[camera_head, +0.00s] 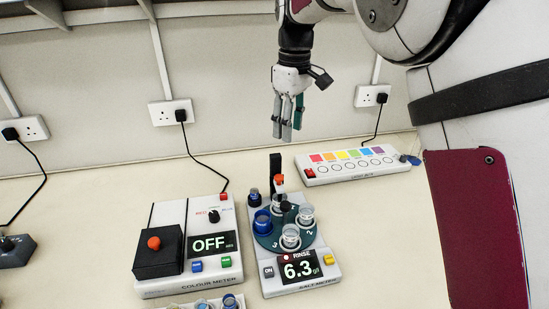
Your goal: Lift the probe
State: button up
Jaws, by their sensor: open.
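The salt meter (268,244) stands on the bench with its display reading "RINSE" and 6.3. A black upright post (275,164) rises at its back. A small part with a red top and pale body (280,183), which looks like the probe, sits beside the post above the dark green round carousel (271,240). Its lower end is hard to make out. The carousel carries clear cups (305,214) and a blue one (262,221); the numbers 2 and 3 show. My gripper (287,132) points down, open and empty, above and behind the post, apart from it.
The colour meter (220,267) with a black block reads OFF at left. A white strip with coloured squares (345,155) lies at right. Small vials (230,301) stand at the front edge. Wall sockets (173,112) and cables line the back. Bench right of the salt meter is clear.

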aim_at(279, 176)
jog(key=shift+n, duration=0.4)
jog(key=f+p, duration=0.1)
jog(key=f, duration=0.4)
jog(key=w+a+f, duration=0.1)
jog(key=f, duration=0.4)
jog(key=a+f+p, duration=0.1)
jog(key=f, duration=0.4)
jog(key=shift+w+a+f+p, duration=0.15)
jog(key=shift+w+a+p, duration=0.1)
jog(key=shift+p, duration=0.1)
jog(key=shift+c, duration=0.6)
grip_shut()
